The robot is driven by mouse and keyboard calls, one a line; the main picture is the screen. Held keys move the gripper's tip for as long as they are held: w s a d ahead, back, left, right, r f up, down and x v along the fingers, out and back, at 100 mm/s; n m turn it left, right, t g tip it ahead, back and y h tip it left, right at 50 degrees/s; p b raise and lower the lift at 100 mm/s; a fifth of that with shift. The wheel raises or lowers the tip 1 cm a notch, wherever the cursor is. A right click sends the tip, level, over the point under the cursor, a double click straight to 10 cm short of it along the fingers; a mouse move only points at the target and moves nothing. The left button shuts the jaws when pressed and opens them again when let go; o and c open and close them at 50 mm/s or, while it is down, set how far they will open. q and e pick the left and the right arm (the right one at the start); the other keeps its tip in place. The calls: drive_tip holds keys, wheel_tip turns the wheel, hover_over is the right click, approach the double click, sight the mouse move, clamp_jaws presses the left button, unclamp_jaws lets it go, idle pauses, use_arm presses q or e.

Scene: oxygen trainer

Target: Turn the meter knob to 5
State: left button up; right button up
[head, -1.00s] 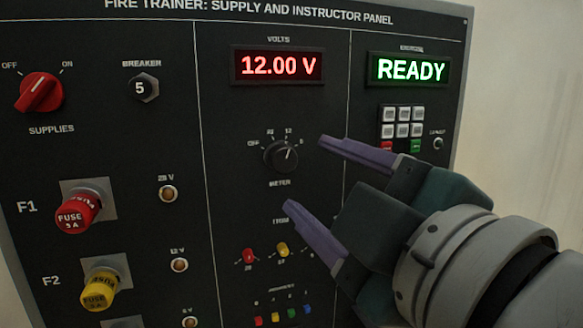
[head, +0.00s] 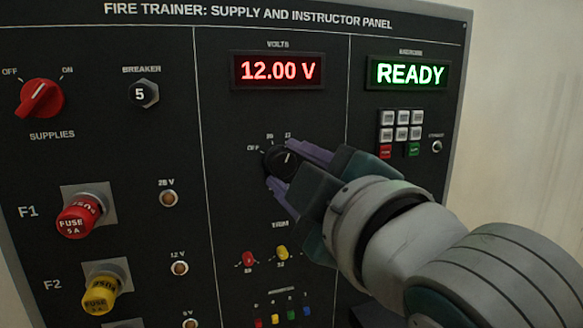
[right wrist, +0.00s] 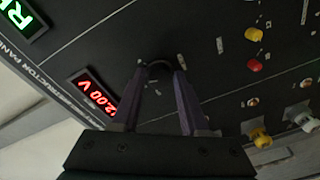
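The meter knob (head: 283,161) is a round black knob with a light pointer line, mid-panel below the VOLTS display. Its pointer slants up and slightly right, near the 12 mark. The 5 mark is hidden behind my right gripper. The red VOLTS display (head: 277,70) reads 12.00 V. My right gripper (head: 281,164) has its two purple fingers on opposite sides of the knob, closed in on it. In the right wrist view the dark knob (right wrist: 158,69) sits between the fingertips, partly hidden. My left gripper is not in view.
Left of the knob are the red supplies knob (head: 39,98), the red fuse (head: 80,216) and the yellow fuse (head: 101,291). Red and yellow trim knobs (head: 282,252) lie just below my gripper. A keypad (head: 401,127) under the READY display (head: 407,72) is at the upper right.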

clamp_jaws()
drive_tip(key=shift+m, duration=0.3)
drive_tip(key=m+p, duration=0.1)
drive_tip(key=m, duration=0.2)
drive_tip(key=shift+f+m+t+p, duration=0.1)
drive_tip(key=shift+m+t+p, duration=0.25)
drive_tip(key=shift+m, duration=1.95)
drive_tip(key=shift+o, duration=2.2)
unclamp_jaws()
